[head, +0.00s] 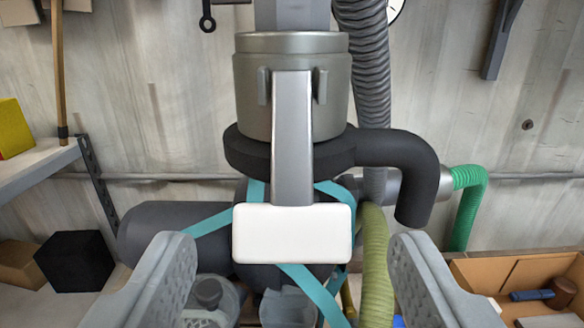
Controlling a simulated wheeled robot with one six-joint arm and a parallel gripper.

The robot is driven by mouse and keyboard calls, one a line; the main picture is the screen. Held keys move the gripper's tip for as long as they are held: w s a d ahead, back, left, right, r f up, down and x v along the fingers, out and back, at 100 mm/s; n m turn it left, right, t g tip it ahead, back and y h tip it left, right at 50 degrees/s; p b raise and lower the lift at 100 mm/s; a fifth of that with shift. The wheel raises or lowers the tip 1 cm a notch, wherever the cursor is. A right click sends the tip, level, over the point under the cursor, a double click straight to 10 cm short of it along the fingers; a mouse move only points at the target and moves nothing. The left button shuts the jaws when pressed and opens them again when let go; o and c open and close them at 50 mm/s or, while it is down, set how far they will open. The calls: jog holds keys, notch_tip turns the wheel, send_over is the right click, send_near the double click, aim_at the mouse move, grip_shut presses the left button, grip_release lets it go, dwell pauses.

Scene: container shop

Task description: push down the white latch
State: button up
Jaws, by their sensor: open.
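The white latch (292,234) is a rounded white block at the lower end of a grey metal lever (292,130). The lever hangs down the front of a grey cylindrical housing (290,85) with a black collar and a bent black pipe. My gripper (292,262) is open, with one grey finger at the lower left and one at the lower right. The latch lies between the fingers in the picture, with a gap on each side. Neither finger appears to touch it. How far the fingers are from it in depth I cannot tell.
Teal straps (320,290) and a dark cylinder (165,232) lie behind the latch. A green hose (375,265) hangs right of it. An orange-brown crate (480,275) with tools is at lower right.

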aim_at(292, 247)
jog(key=shift+w, duration=1.8)
jog(key=c, duration=1)
